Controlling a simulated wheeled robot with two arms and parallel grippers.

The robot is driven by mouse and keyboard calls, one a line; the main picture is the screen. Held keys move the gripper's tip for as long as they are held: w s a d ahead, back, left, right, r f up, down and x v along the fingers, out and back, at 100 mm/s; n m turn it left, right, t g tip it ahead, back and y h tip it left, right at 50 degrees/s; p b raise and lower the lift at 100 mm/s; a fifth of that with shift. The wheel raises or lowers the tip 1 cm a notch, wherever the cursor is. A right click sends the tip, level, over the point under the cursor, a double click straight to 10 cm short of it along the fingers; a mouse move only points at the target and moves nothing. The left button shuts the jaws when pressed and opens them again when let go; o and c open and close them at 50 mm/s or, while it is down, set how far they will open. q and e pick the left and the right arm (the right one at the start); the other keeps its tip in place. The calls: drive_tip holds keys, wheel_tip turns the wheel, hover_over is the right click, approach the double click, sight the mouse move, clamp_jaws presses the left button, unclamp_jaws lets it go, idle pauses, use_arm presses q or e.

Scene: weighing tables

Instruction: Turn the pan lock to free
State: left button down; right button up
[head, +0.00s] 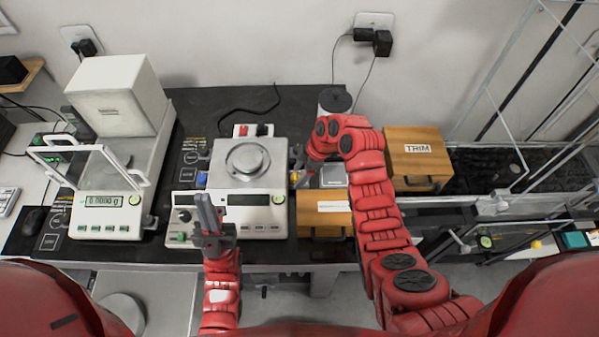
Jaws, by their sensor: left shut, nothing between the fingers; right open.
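The middle balance (252,192) is white and has a round metal pan (246,158). Its display (248,200) is dark. A small round dark knob (184,215) sits on the panel at its front left; I cannot read whether this is the pan lock or how it is set. My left gripper (206,203) is shut and empty, fingers pointing up, just right of that knob in the picture and in front of the balance. My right gripper (299,164) is open at the balance's right side, mostly hidden by its own red arm.
The left balance (111,205) has open glass panels and a lit display. A wooden box (322,211) stands right of the middle balance, and a box marked TRIM (414,157) stands behind my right arm. A grey cylinder (335,101) stands at the back. The black tabletop (300,110) has free room behind the balance.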

drive_tip(key=shift+f, duration=0.15)
drive_tip(key=shift+c, duration=0.8)
clamp_jaws()
drive_tip(key=shift+f+m, duration=0.1)
drive_tip(key=shift+m, duration=0.2)
drive_tip(key=shift+s+m+t+b, duration=0.2)
drive_tip(key=shift+m+t+b, duration=0.3)
drive_tip(key=shift+m+b, duration=0.35)
drive_tip(key=shift+s+m+t+h+b, duration=0.15)
drive_tip(key=shift+m+t+h+b, duration=0.4)
drive_tip(key=shift+m, duration=1.2)
